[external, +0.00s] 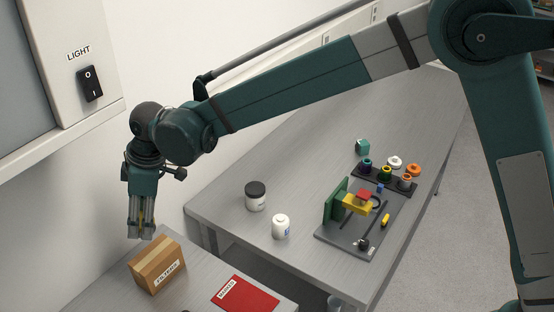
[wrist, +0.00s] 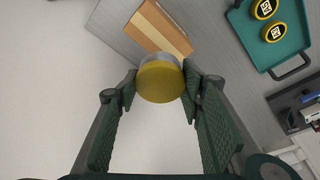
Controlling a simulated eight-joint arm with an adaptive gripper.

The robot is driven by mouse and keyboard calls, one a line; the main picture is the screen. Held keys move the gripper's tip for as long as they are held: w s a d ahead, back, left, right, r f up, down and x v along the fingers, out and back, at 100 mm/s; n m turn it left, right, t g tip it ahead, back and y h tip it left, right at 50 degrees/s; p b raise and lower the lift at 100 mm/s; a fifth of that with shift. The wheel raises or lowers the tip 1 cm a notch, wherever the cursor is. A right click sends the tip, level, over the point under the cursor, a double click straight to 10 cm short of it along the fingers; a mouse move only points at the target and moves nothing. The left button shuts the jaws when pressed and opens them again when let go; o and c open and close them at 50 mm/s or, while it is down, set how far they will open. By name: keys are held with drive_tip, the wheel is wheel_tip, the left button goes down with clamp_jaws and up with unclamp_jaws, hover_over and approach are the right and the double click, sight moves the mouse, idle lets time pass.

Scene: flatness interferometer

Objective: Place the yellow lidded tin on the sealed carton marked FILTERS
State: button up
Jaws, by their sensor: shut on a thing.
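My gripper (external: 141,224) is shut on the yellow lidded tin (wrist: 160,82). In the wrist view the tin sits between the two fingertips, with its yellow lid facing the camera and a silvery side beyond it. In the external view the fingers mostly hide the tin. The sealed carton marked FILTERS (external: 157,268) is a brown taped box on the near bench, below and slightly right of my gripper. The carton also shows in the wrist view (wrist: 150,30), just beyond the tin. The tin appears held above and apart from it.
A red sheet with a label (external: 246,294) lies right of the carton. A dark-lidded jar (external: 255,197) and a white bottle (external: 281,227) stand on the farther bench. A teal tray (wrist: 291,41) holds two yellow round pieces. A wall panel (external: 60,60) is at left.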

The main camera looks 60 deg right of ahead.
hover_over(150, 254)
drive_tip(key=shift+s+d+f+p, duration=0.1)
drive_tip(key=shift+f, duration=0.95)
drive_tip(key=shift+s+d+f+p, duration=0.1)
drive_tip(key=shift+s+d+f, duration=0.05)
drive_tip(key=shift+f, duration=0.85)
drive_tip(key=shift+s+d+f+p, duration=0.1)
drive_tip(key=shift+f, duration=0.95)
drive_tip(key=shift+f, duration=1.9)
drive_tip(key=shift+f, duration=0.2)
drive_tip(key=o, duration=0.9)
drive_tip(key=shift+r, duration=0.3)
drive_tip(key=shift+v, duration=5.95)
